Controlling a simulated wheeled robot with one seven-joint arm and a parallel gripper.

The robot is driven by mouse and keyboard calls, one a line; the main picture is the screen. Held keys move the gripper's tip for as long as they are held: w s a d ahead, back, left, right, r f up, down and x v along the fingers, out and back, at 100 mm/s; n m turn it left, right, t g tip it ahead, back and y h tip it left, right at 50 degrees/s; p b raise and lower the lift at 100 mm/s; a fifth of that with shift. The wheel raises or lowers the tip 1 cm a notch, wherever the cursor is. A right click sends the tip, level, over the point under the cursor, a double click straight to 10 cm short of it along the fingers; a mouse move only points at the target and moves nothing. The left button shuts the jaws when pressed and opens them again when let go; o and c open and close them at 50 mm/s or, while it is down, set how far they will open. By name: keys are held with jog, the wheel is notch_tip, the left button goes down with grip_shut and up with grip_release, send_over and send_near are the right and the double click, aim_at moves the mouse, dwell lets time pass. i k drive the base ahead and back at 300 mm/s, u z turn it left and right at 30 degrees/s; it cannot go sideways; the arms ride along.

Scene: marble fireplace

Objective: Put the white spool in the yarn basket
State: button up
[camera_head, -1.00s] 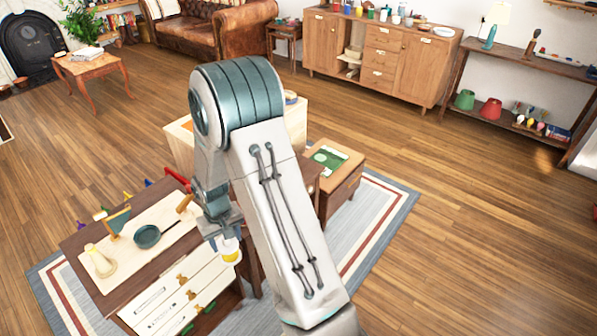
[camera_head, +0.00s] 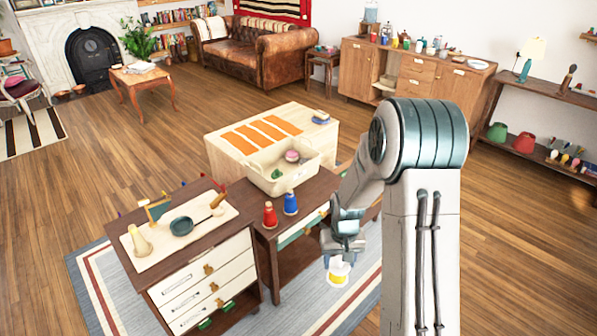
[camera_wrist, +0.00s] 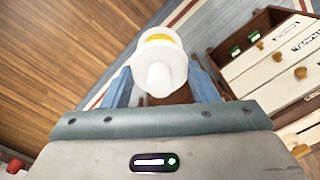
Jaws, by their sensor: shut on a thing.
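My gripper (camera_head: 340,258) is shut on the white spool (camera_head: 338,273), which has a yellow band and hangs in the air in front of the dark desk. In the wrist view the white spool (camera_wrist: 160,68) sits between the fingers, its yellow part at the far end. The yarn basket (camera_head: 262,180) is a cream, open bin on the desk, up and left of my gripper in the head view. A pink and a green item lie in it. Its inside is partly hidden by its near wall.
A red spool (camera_head: 270,215) and a blue spool (camera_head: 290,203) stand in front of the basket on the dark desk (camera_head: 322,186). A drawer cabinet (camera_head: 205,285) with a pan and board on top stands left. A wooden chest (camera_head: 225,145) stands behind the basket.

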aim_at(283, 162)
jog(key=z, duration=0.65)
jog(key=i, duration=2.25)
jog(key=u, duration=1.35)
jog(key=i, duration=0.5)
jog(key=u, duration=0.6)
